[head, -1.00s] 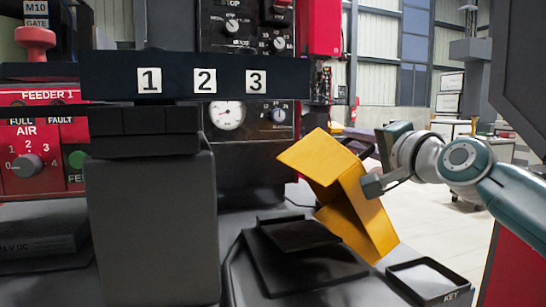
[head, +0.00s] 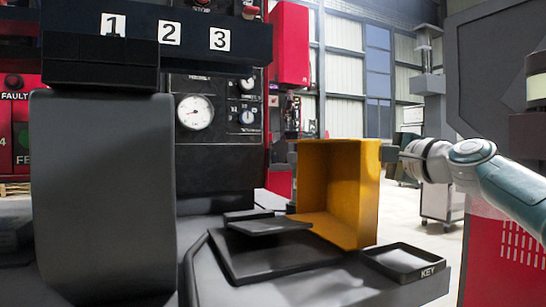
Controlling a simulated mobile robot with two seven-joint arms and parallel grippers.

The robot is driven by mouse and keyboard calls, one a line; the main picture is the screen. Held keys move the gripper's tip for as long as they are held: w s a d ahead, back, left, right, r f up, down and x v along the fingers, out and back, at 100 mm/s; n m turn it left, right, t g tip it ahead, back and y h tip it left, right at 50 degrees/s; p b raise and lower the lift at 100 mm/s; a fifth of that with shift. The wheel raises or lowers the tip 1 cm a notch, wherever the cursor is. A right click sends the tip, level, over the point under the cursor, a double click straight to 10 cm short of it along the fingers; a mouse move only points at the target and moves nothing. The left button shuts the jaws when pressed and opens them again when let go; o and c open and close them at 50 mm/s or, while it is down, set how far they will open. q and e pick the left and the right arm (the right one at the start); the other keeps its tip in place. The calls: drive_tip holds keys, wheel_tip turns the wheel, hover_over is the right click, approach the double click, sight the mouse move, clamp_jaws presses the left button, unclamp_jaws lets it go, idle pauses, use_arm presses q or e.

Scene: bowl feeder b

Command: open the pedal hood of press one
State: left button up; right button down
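The yellow pedal hood (head: 362,190) stands on its side edge at the right of the press base, its hollow inside facing left toward me. The black pedal (head: 268,227) lies uncovered on its dark base plate (head: 285,262), left of the hood. My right gripper (head: 389,155) is at the hood's upper right side, next to its outer face. Its fingertips are small and partly hidden by the hood, so I cannot tell whether they are open, shut or touching. My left gripper is not in view.
A shallow tray marked KEY (head: 404,263) sits right of the pedal plate. A large grey column (head: 103,190) stands at the left under the numbered panel (head: 190,32). A gauge panel (head: 215,125) is behind.

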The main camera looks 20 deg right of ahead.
drive_tip(key=shift+d+r, duration=0.1)
drive_tip(key=shift+r, duration=0.05)
drive_tip(key=c, duration=0.9)
unclamp_jaws()
drive_tip(key=shift+s, duration=0.15)
drive_tip(key=shift+s+p, duration=0.25)
drive_tip(key=shift+p, duration=0.15)
drive_tip(key=shift+s+d+f+p, duration=0.15)
drive_tip(key=shift+s+p, duration=0.65)
drive_tip(key=shift+s, duration=1.5)
drive_tip(key=shift+s+f+p, duration=0.2)
drive_tip(key=shift+s+p, duration=0.55)
drive_tip(key=shift+s, duration=1.55)
